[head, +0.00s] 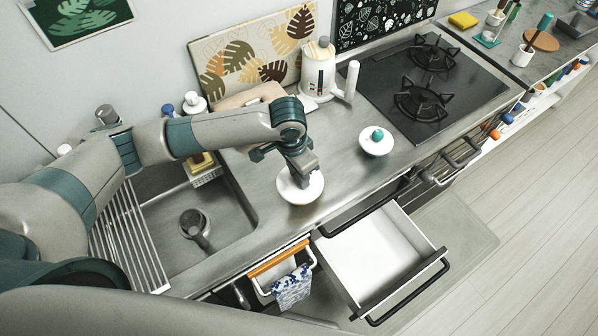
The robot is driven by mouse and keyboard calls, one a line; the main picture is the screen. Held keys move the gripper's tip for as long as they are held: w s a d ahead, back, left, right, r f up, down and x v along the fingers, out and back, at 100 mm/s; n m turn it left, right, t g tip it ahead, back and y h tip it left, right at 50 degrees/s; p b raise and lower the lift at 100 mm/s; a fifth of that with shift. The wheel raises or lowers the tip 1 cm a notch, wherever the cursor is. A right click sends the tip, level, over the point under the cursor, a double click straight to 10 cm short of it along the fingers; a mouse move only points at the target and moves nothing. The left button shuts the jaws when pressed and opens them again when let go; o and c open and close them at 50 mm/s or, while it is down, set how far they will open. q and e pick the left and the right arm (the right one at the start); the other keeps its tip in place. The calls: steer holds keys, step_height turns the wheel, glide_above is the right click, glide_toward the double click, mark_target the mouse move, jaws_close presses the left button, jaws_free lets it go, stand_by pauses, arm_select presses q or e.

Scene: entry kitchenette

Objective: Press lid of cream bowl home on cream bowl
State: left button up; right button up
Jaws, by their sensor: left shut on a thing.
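My left gripper (303,177) reaches down over the counter and is shut at the middle of a round cream-white piece (290,194), which looks like the lid of the cream bowl. The fingers hide the centre of the piece, so its knob does not show. From above I cannot make out the cream bowl separately under it, nor whether a gap lies between the two. A second pale round piece with a teal knob (376,141) lies on the counter to the right, apart from the gripper. My right gripper is out of view.
A sink (196,224) with a drying rack (128,240) is at left. A white kettle (318,68) stands behind, a black hob (430,90) to the right. An open drawer (372,258) juts out in front. Bare counter (345,175) lies between the two round pieces.

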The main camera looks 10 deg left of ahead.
arm_select(q)
steer(key=shift+f, duration=0.2)
steer(key=o, duration=1.1)
steer(key=shift+r, duration=0.1)
steer(key=shift+r+b, duration=0.3)
steer(key=shift+r, duration=0.25)
steer(key=r+b, duration=0.1)
steer(key=r, duration=0.4)
steer(key=s+a+r+b, duration=0.1)
steer(key=r, duration=0.4)
steer(key=r+b, duration=0.2)
steer(key=r, duration=0.4)
steer(key=shift+s+a, duration=0.2)
steer(key=shift+s, duration=0.15)
